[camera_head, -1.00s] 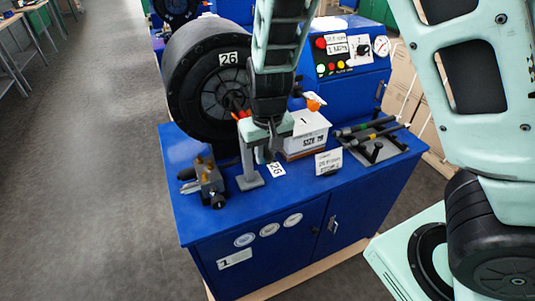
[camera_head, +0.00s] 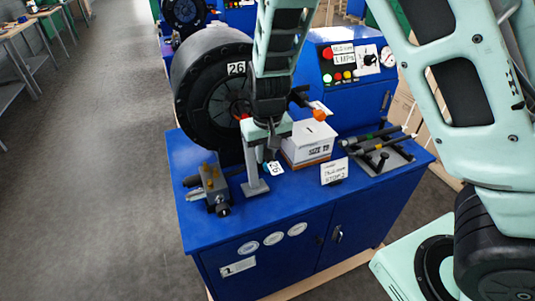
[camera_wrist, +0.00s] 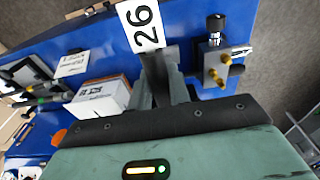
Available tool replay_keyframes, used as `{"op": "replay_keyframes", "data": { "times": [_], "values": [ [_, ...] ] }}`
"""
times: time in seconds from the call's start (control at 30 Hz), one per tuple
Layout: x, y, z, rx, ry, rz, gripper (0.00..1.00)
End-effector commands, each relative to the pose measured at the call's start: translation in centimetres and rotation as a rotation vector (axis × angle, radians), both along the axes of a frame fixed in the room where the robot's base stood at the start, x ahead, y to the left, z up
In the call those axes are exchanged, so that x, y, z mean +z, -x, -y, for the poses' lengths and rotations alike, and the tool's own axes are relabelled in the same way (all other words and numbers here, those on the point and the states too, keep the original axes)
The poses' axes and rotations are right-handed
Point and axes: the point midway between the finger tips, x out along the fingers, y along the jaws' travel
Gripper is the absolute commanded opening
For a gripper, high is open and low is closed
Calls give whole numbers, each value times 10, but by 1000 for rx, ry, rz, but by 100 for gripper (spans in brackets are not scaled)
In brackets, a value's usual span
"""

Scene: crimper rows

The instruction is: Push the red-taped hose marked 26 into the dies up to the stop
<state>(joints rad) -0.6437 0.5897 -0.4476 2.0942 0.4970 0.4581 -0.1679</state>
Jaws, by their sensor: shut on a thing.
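My gripper (camera_head: 266,145) is shut on a dark hose in front of the crimper's die opening. The hose is mostly hidden by my gripper in the head view. In the wrist view a short black piece of the hose (camera_wrist: 153,68) shows between the fingers, beside the white tag 26 (camera_wrist: 143,25). The tag also hangs below my gripper in the head view (camera_head: 276,168). A small red-orange patch (camera_head: 243,116) shows left of my gripper, at the die opening. The big black round crimper head (camera_head: 205,90) carries a label 26. The hose end, its depth and the stop are hidden.
The blue bench (camera_head: 300,195) carries a grey post (camera_head: 253,178) under my gripper and a brass-fitted valve block (camera_head: 212,188) at left. To the right are a white box (camera_head: 309,142), a written card (camera_head: 335,171) and a rack of dark tools (camera_head: 378,150). The control panel stands behind.

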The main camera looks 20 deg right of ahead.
Motion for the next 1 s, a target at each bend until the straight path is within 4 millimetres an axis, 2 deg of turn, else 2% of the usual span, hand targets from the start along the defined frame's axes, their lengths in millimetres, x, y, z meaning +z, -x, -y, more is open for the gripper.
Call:
{"op": "replay_keyframes", "data": {
  "times": [0.4, 1.0],
  "values": [
    [1, -16, -1, 2, -1, 2, 0],
    [12, -16, 0, 1, -1, -22, 0]
  ]
}}
